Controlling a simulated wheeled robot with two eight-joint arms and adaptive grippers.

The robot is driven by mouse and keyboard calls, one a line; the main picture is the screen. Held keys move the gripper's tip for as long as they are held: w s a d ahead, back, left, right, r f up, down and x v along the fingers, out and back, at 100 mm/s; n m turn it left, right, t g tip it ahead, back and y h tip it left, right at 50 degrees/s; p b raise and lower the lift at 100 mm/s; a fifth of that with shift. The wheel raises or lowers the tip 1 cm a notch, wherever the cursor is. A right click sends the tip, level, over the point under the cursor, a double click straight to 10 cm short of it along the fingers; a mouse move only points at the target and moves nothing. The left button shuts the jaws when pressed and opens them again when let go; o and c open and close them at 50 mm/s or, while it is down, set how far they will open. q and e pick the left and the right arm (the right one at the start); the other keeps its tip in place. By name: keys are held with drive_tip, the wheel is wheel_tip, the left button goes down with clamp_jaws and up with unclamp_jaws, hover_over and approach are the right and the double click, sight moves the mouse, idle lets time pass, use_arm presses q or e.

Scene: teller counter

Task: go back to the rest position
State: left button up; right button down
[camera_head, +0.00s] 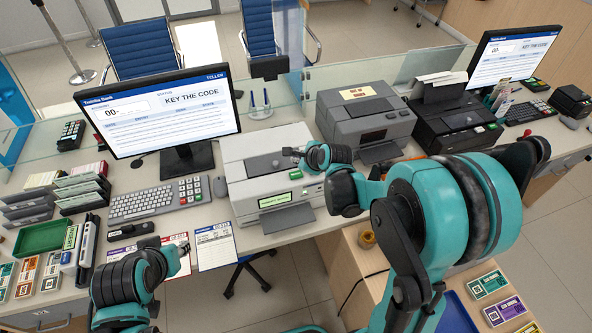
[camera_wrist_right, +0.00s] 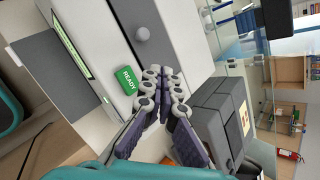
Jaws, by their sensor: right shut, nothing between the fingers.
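My right gripper (camera_head: 291,152) is shut and empty. In the head view it is over the light grey machine (camera_head: 240,173) with a small lit display (camera_head: 280,199), at the middle of the counter. In the right wrist view its fingers (camera_wrist_right: 166,82) lie together, near the machine's green READY button (camera_wrist_right: 128,78); I cannot tell if they touch it. A round knob (camera_wrist_right: 142,34) is on the dark panel beside it. My left gripper (camera_head: 184,256) is at the counter's front edge, close to the printed cards; its fingers are too small to tell open from shut.
A monitor (camera_head: 160,110) reads KEY THE CODE, with a keyboard (camera_head: 156,202) below it. A grey machine (camera_head: 366,117) and a black printer (camera_head: 455,120) stand to the right. A green tray (camera_head: 44,237) and card stacks are at left. A glass screen runs behind the counter.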

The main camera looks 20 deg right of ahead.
idle(0.3)
idle(0.5)
drive_tip(key=s+f+n+g+h+b, duration=0.2)
drive_tip(key=s+n+b, duration=0.8)
drive_tip(key=s+n, duration=1.4)
drive_tip(key=shift+s+f, duration=0.4)
drive_tip(key=shift+s, duration=0.1)
